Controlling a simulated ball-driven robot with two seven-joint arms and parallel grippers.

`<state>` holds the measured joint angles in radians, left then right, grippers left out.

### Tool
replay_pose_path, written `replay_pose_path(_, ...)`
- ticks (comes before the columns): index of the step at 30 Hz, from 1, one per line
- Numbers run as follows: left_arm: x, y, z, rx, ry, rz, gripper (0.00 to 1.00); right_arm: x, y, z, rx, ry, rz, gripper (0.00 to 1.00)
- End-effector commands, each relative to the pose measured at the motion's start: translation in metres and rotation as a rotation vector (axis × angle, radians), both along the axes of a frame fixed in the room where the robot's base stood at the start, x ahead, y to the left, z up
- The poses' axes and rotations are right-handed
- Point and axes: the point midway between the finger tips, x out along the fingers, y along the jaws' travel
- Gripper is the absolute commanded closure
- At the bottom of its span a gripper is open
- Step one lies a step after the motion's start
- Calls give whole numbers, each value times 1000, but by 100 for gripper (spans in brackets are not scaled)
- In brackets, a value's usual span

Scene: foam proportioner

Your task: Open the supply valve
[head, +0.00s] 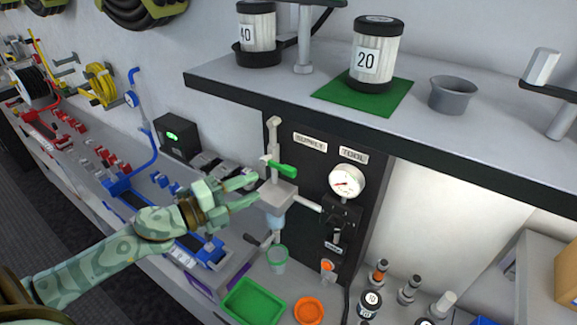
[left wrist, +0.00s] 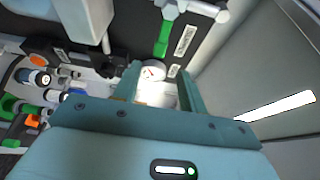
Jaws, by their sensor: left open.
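The supply valve has a green lever handle (head: 283,168) on a pipe below the SUPPLY label (head: 310,142). The handle slants a little down to the right in the head view. It also shows in the left wrist view as a green bar (left wrist: 163,38) beyond my fingers. My left gripper (head: 257,190) is open and empty, just left of and slightly below the handle, and appears apart from it. Its two fingers also show in the left wrist view (left wrist: 157,82). My right gripper is in neither view.
A pressure gauge (head: 346,181) and a TOOL label (head: 353,156) sit right of the valve. A shelf (head: 440,130) with numbered canisters juts out above.

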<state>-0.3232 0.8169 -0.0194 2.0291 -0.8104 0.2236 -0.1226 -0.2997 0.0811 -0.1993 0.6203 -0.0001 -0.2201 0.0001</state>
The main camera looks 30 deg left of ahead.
Motion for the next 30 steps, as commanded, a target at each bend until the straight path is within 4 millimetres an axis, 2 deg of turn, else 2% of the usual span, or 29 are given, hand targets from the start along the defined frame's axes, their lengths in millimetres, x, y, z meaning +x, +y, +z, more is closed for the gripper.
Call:
replay_pose_path(1, 11, -5, 5, -2, -3, 2, 58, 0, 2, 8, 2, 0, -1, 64)
replay_pose_path(6, 46, -26, 6, -4, -3, 2, 58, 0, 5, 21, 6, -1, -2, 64)
replay_pose_path(12, 79, -45, 3, -3, -1, 3, 58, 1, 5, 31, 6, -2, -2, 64)
replay_pose_path(18, 93, -54, 1, -3, 2, 2, 58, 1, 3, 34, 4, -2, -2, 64)
replay_pose_path(26, 94, -55, 0, -1, 2, 3, 58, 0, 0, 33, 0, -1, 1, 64)
replay_pose_path(27, 94, -55, 0, -1, 2, 2, 64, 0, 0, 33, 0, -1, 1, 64)
replay_pose_path(30, 94, -54, 0, -3, 2, 2, 92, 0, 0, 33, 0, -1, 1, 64)
